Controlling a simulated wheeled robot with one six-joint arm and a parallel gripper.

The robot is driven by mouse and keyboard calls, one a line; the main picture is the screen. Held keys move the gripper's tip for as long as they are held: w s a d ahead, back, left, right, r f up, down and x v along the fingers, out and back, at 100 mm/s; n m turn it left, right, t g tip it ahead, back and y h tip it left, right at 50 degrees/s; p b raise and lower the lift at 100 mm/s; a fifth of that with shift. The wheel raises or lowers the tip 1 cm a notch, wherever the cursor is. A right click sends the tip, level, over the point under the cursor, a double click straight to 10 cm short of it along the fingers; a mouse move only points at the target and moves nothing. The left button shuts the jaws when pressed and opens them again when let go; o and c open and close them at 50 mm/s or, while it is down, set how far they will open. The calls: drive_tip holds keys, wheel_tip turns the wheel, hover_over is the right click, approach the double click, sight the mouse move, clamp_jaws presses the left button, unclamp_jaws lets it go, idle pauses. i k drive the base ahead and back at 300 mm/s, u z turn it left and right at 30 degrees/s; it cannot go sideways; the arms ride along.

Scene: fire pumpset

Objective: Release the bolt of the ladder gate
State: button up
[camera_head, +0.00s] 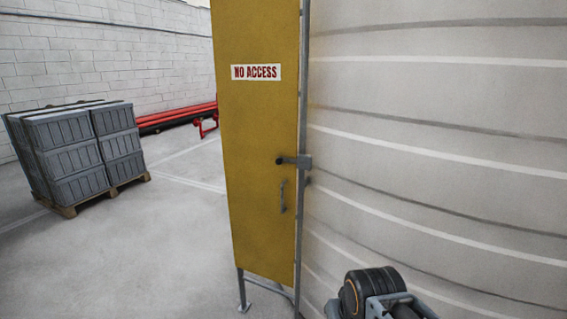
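The ladder gate (256,120) is a tall yellow panel with a red-on-white "NO ACCESS" sign (256,72). It stands against a grey post on its right side. The bolt (288,161) is a dark bar with a knob at its left end, lying across the gate's right edge into a grey block on the post. A grey pull handle (282,197) is fixed below the bolt. Part of my arm shows at the bottom right, well below and to the right of the bolt. My gripper's fingers are not visible.
A large pale curved wall (440,150) with horizontal bands fills the right side, close beside the gate. A wooden pallet of grey boxes (72,160) stands at the left. Red pipes (178,114) lie behind. The floor (150,250) left of the gate is clear.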

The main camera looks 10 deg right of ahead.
sight(279, 161)
drive_tip(key=k, duration=0.65)
drive_tip(key=u, duration=0.75)
drive_tip(key=i, duration=1.7)
drive_tip(key=z, duration=0.75)
